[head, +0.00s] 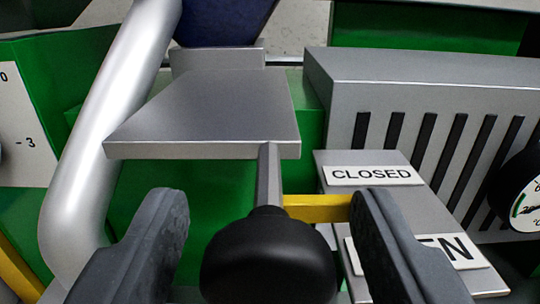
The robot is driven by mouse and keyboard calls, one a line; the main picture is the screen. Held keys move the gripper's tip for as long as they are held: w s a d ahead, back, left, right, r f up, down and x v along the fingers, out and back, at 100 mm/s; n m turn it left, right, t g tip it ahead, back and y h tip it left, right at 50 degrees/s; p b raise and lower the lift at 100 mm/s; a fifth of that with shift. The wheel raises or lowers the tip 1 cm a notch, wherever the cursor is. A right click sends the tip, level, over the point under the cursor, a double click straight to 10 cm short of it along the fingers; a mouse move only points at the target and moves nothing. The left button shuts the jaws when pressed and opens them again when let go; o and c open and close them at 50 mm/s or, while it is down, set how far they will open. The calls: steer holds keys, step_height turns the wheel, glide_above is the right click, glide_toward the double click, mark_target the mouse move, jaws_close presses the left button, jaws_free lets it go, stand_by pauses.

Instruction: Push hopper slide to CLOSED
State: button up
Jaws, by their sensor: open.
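The hopper slide is a flat grey metal plate (205,105) with a short rod and a black round knob (268,258) pointing toward me. A white CLOSED label (372,175) sits on a grey step to the right. A second label (462,251), partly hidden, shows the letters "EN" nearer to me. A yellow pointer (318,207) reaches right from the rod, just below the CLOSED label in the picture. My gripper (270,225) is open, one finger on each side of the knob. Gaps show between the fingers and the knob. The knob's lower end is cut off.
A thick silver pipe (105,130) rises on the left, close to my left finger. A grey slotted housing (430,110) and a round gauge (525,200) stand on the right. Green panels (55,85) lie behind, with a white scale at far left.

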steer(key=shift+w, duration=0.85)
